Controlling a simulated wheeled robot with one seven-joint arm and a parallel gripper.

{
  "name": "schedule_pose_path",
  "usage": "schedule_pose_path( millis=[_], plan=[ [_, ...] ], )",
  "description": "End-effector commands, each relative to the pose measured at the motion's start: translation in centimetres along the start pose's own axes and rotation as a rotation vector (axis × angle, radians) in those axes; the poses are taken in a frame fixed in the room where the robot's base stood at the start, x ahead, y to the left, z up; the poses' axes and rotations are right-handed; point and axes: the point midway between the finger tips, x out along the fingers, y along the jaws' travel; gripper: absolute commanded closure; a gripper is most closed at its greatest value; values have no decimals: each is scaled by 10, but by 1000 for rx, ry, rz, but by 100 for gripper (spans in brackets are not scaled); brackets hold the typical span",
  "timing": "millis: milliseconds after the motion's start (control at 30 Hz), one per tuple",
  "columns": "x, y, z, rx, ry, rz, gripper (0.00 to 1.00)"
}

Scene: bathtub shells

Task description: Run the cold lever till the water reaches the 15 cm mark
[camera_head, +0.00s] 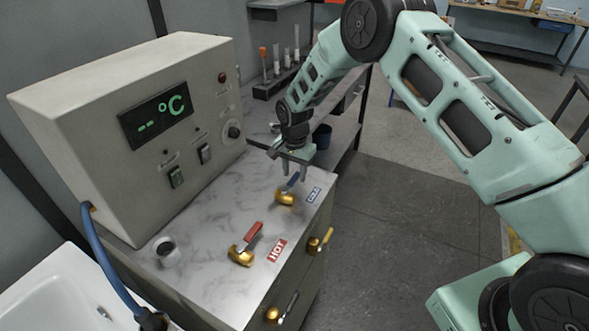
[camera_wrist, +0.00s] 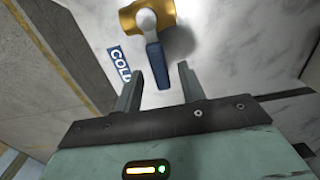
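The cold lever (camera_head: 291,183) is a blue handle on a brass valve (camera_head: 285,198), beside a blue COLD label (camera_head: 314,194) on the marble counter. The wrist view shows the blue handle (camera_wrist: 155,65) ahead of my gripper, its end near the gap between the fingertips. My gripper (camera_head: 294,172) is just above the cold valve, open, with its two fingers (camera_wrist: 160,74) apart and nothing clearly between them. I cannot tell whether it touches the handle. The white tub (camera_head: 50,290) is at the lower left; neither a water level nor a 15 cm mark is visible.
The red hot lever (camera_head: 253,236) on its brass valve stands nearer on the counter by a HOT label (camera_head: 277,250). A grey control box (camera_head: 130,120) displays "-- °C". A blue hose (camera_head: 105,262) hangs at the tub. A tube rack (camera_head: 275,82) stands behind.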

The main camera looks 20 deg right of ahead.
Motion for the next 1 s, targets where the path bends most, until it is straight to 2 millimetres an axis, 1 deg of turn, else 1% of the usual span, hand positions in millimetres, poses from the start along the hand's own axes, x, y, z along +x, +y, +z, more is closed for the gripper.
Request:
schedule_pose_path(
  millis=[133,367,400,467,500,767,1000],
  plan=[
    [5,0,0,0,0,0,60],
    [6,0,0,0,0,0,60],
    [6,0,0,0,0,0,71],
    [6,0,0,0,0,0,88],
    [6,0,0,0,0,0,99],
    [6,0,0,8,0,0,100],
    [7,5,1,89,0,0,100]
  ],
)
